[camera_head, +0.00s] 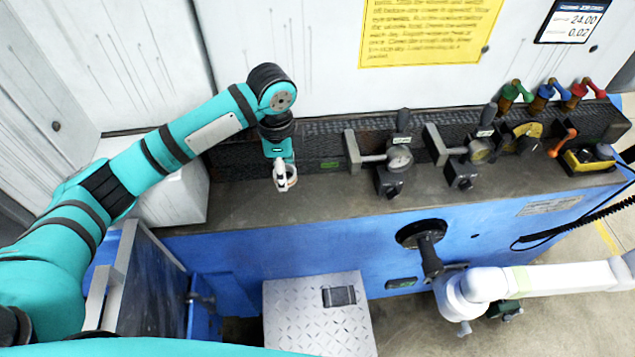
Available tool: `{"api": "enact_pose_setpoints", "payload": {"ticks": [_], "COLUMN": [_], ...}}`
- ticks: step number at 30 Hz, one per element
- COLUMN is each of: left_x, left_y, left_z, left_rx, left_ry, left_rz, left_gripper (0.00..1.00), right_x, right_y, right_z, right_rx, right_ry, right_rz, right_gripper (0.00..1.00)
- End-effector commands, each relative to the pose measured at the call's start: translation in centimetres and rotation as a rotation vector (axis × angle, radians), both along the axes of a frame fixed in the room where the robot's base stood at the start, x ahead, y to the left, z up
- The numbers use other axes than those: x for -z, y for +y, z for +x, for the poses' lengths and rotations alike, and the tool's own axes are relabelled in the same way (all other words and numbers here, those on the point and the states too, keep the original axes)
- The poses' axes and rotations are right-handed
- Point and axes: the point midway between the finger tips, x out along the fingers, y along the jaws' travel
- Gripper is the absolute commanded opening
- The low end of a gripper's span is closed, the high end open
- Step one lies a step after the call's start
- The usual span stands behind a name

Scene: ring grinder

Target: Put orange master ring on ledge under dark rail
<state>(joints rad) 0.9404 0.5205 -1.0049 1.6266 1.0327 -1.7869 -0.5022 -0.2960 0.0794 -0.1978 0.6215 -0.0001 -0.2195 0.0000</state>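The dark rail (325,142) runs along the back of the machine, with a grey-brown ledge (245,205) below it. My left gripper (286,182) points down over the ledge, in front of the rail and left of the dial gauges. Its pale fingers are small in the picture. I cannot tell whether they are open or shut, or whether a ring is between them. I cannot make out the orange master ring anywhere. My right gripper cannot be identified in this view.
Two gauge fixtures (397,160) (477,152) stand along the rail to the right. Coloured levers (548,92) and a yellow block (588,160) are at the far right. A white box (175,190) stands left. The ledge between box and gauges looks largely clear. A white jointed arm (545,280) enters lower right.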

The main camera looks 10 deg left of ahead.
Motion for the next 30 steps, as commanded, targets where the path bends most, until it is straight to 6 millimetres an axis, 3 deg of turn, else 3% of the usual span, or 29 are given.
{"api": "enact_pose_setpoints", "payload": {"ticks": [4, 16, 29, 30], "left_x": [2.8, 7.6, 8.5, 8.4], "left_y": [0.0, 0.0, 0.0, 0.0], "left_z": [-0.2, -0.1, -0.1, -0.1], "left_rx": [-0.001, -0.003, -0.002, -0.002], "left_ry": [0.004, 0.002, 0.0, -0.001], "left_rz": [0.0, 0.001, -0.001, -0.001], "left_gripper": [0.12, 0.12, 0.12, 0.53], "right_x": [-0.8, -1.7, -1.7, -1.7], "right_y": [-0.1, -0.3, -0.2, -0.2], "right_z": [-0.9, -0.8, -0.4, -0.4], "right_rx": [0.0, -0.002, -0.004, -0.004], "right_ry": [0.014, 0.012, 0.005, 0.005], "right_rz": [-0.002, -0.005, -0.002, -0.002], "right_gripper": [0.4, 0.4, 0.4, 0.4]}}
